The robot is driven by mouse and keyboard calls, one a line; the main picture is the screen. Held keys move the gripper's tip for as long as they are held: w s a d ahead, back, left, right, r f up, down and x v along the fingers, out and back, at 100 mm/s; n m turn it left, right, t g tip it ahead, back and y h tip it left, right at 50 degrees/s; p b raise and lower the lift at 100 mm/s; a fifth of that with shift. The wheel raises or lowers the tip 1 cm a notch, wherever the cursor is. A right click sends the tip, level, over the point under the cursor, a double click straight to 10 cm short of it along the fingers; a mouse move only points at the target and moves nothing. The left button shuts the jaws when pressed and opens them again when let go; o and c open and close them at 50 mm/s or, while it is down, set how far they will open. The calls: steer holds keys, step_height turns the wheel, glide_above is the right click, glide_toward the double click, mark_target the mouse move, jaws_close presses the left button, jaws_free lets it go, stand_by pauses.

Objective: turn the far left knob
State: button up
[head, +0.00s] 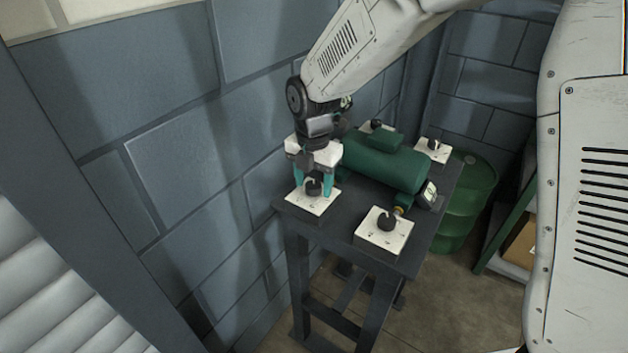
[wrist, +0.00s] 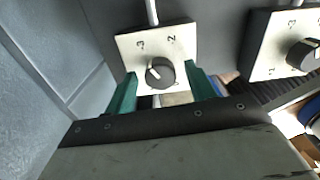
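The far left knob (head: 375,124) is dark and sits on a white plate behind the green casing, small in the head view. My gripper (head: 313,184) is over the near left corner of the table. Its teal fingers stand open on either side of the dark near left knob (head: 313,188), which is on a white plate (head: 303,203). In the wrist view, this knob (wrist: 160,73) shows between the fingers of my gripper (wrist: 162,88), with gaps at both sides. Its pale pointer line points left, slightly up. The plate carries the numbers 3 and 2.
A near right knob (head: 387,221) and a far right knob (head: 432,144) stand on white plates. The green casing (head: 375,165) lies between the plates on the dark table (head: 342,222). A block wall (head: 180,130) is close on the left. A green barrel (head: 466,195) stands behind.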

mark_target(315, 186)
step_height(315, 186, up, 8)
steer(key=shift+f, duration=0.1)
stand_by(0.6)
steer(key=shift+s+d+m, duration=0.1)
steer(key=shift+s+m, duration=0.1)
steer(key=shift+m, duration=1)
steer(key=s+d+r+m, duration=0.4)
steer(key=s+d+m, duration=0.7)
steer(key=s+m, duration=0.2)
steer(key=s+d+r+m+t, duration=0.1)
steer(key=s+d+r+m, duration=0.3)
steer(key=s+d+m, duration=0.7)
steer(key=s+m, duration=0.2)
steer(key=s, duration=0.1)
steer(key=shift+d+r+m, duration=0.25)
steer(key=shift+m, duration=0.15)
